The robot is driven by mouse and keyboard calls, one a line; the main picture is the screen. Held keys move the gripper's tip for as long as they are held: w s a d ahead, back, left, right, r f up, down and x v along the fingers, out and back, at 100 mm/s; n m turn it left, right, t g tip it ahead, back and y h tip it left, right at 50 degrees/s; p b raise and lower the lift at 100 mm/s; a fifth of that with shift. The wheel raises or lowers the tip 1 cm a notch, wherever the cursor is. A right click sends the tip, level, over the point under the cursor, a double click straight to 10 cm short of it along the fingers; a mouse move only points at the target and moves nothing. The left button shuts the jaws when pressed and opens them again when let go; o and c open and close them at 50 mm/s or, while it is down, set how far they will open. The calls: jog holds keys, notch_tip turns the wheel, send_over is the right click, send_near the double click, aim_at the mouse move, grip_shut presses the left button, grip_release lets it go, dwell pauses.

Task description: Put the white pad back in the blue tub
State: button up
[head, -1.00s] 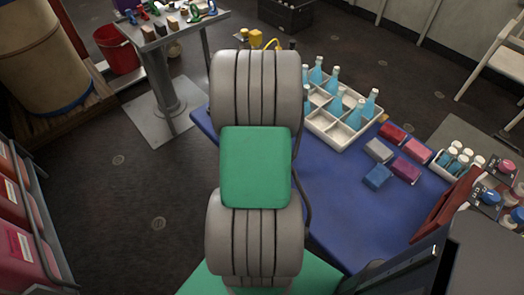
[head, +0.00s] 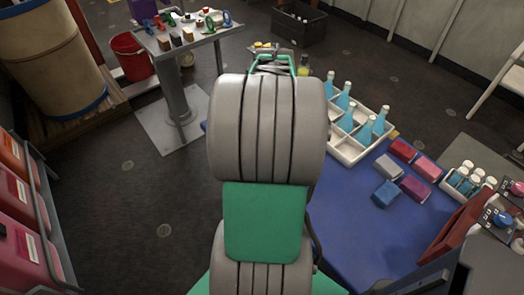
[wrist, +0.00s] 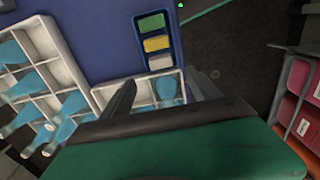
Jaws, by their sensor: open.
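In the wrist view a narrow dark blue tub (wrist: 142,32) lies beyond my fingers. A green pad (wrist: 151,22), a yellow pad (wrist: 156,44) and a whitish pad (wrist: 160,63) sit in a row there. The whitish pad is at the end closest to my fingers; I cannot tell how deep it sits. My gripper (wrist: 160,78) is open, its two dark fingers apart and nothing visible held between them. In the head view my arm hides the tub and the fingers; only the green top of my gripper (head: 273,62) shows.
A white divided crate (head: 352,151) with blue bottles stands on the blue table (head: 345,225), close beside my fingers in the wrist view. Several coloured blocks, one light grey (head: 388,166), lie to its right. A grey side table (head: 195,40) with small tools stands at the back left.

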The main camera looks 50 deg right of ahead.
jog(key=w+a+r+n+t, duration=0.1)
jog(key=w+a+r, duration=0.1)
jog(key=w+a, duration=0.3)
jog(key=w+a+r, duration=0.2)
jog(key=a, duration=0.6)
jog(key=a+r+n+t, duration=0.1)
jog(key=a+t, duration=0.1)
jog(key=a, duration=1.6)
jog(key=shift+a+n, duration=0.3)
jog(key=shift+a, duration=0.05)
jog(key=shift+p+v, duration=0.6)
jog(key=shift+v, duration=0.15)
jog(key=shift+w, duration=0.1)
